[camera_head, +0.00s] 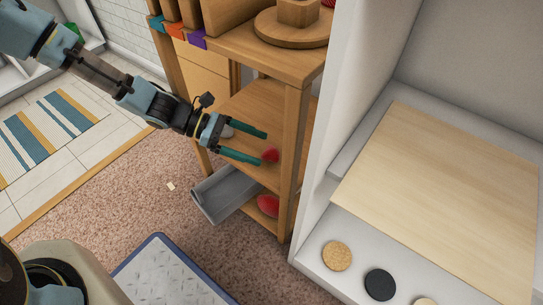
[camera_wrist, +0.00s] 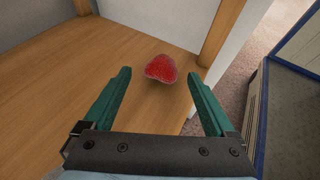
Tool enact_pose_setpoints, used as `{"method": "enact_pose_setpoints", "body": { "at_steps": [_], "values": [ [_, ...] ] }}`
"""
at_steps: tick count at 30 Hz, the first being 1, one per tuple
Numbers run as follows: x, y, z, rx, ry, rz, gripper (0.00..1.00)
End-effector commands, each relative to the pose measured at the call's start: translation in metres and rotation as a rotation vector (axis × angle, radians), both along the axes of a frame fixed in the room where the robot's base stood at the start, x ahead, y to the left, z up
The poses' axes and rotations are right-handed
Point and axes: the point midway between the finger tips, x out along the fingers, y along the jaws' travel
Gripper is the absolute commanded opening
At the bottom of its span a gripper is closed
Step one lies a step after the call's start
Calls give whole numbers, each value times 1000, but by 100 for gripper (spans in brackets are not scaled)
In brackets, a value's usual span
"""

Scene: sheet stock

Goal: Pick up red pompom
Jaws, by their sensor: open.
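The red pompom (camera_wrist: 161,68) lies on a wooden shelf (camera_wrist: 60,75), near the shelf's front edge and close to a corner post. In the head view a small red ball, the pompom (camera_head: 270,155), shows on the middle shelf of the wooden rack. My gripper (camera_head: 265,147) reaches in over that shelf with its green fingers spread. In the wrist view my gripper (camera_wrist: 159,74) is open and empty. The pompom sits between and slightly beyond the fingertips, closer to the right one, and no contact shows.
A wooden post (camera_head: 293,160) stands just right of the fingers. A grey bin (camera_head: 222,192) and another red thing (camera_head: 268,205) are on the level below. A white cabinet (camera_head: 345,90) stands to the right. Carpet (camera_head: 120,195) lies open at left.

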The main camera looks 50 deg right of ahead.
Motion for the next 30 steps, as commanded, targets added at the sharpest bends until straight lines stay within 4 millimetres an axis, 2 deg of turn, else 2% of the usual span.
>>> {"method": "enact_pose_setpoints", "body": {
  "at_steps": [5, 13, 23, 30],
  "values": [
    [-11, -3, -7, 1, 0, -2, 90],
    [-43, -16, -23, 0, 0, -2, 90],
    [-49, -19, -23, 1, -2, 0, 90],
    [-48, -19, -23, 1, -2, 0, 64]
  ]
}}
